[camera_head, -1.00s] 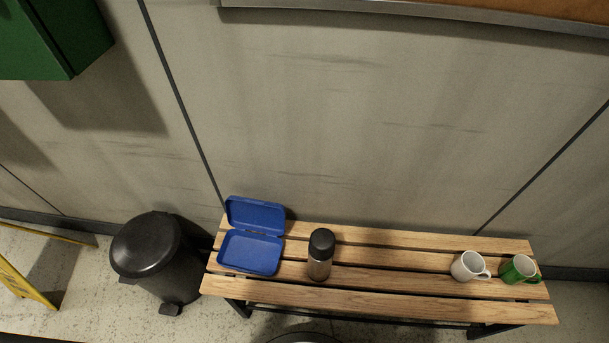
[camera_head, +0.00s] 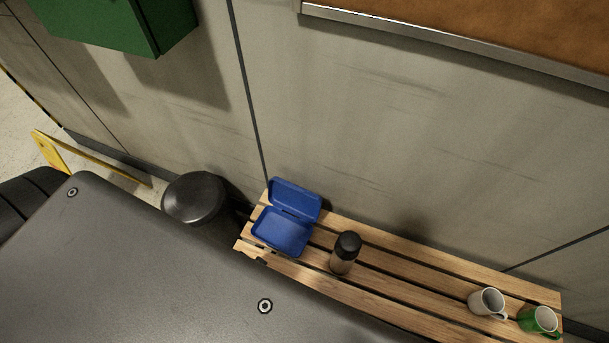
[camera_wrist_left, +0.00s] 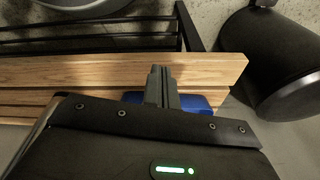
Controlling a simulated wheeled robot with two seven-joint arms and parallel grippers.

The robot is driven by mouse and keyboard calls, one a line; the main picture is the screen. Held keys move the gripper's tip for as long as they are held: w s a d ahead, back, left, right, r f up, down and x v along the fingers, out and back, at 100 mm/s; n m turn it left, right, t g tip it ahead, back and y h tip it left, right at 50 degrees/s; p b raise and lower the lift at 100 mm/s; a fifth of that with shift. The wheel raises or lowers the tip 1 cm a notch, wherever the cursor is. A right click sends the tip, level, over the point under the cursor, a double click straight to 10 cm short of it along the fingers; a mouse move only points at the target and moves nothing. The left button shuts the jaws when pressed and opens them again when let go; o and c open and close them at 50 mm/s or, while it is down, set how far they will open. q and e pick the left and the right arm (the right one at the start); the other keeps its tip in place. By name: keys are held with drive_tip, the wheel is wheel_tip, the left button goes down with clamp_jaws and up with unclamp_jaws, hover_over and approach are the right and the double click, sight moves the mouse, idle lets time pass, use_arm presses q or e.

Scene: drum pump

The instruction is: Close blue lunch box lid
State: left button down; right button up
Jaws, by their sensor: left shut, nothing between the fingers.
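The blue lunch box (camera_head: 282,233) stands open at the left end of the wooden bench. Its lid (camera_head: 295,199) is raised on the wall side, leaning back. The box looks empty. In the left wrist view, part of the blue lunch box (camera_wrist_left: 196,103) shows behind my left gripper (camera_wrist_left: 161,72). The gripper's fingers are together and empty, seen over the bench slats. I cannot tell whether they touch the box. My right gripper is not in view.
A dark bottle (camera_head: 345,253) stands on the bench (camera_head: 398,268) right of the box. A white mug (camera_head: 486,302) and a green mug (camera_head: 538,320) stand at the right end. A black bin (camera_head: 194,198) is left of the bench. The wall is close behind.

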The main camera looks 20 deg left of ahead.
use_arm(q)
drive_tip(key=w+d+r+t+p, duration=0.1)
drive_tip(key=w+r+p, duration=0.2)
drive_tip(key=r, duration=1.2)
drive_tip(key=w+d+r+t+p, duration=0.1)
drive_tip(key=w+r+p, duration=0.25)
drive_tip(key=r, duration=1.05)
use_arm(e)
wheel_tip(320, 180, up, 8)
use_arm(q)
drive_tip(key=n+g, duration=0.2)
drive_tip(key=g, duration=0.1)
approach(305, 189)
drive_tip(key=f+b, duration=0.2)
drive_tip(key=w+f+b, duration=0.1)
drive_tip(key=f+b, duration=0.1)
drive_tip(key=f, duration=0.1)
drive_tip(key=shift+w+f, duration=0.1)
drive_tip(key=shift+f, duration=0.6)
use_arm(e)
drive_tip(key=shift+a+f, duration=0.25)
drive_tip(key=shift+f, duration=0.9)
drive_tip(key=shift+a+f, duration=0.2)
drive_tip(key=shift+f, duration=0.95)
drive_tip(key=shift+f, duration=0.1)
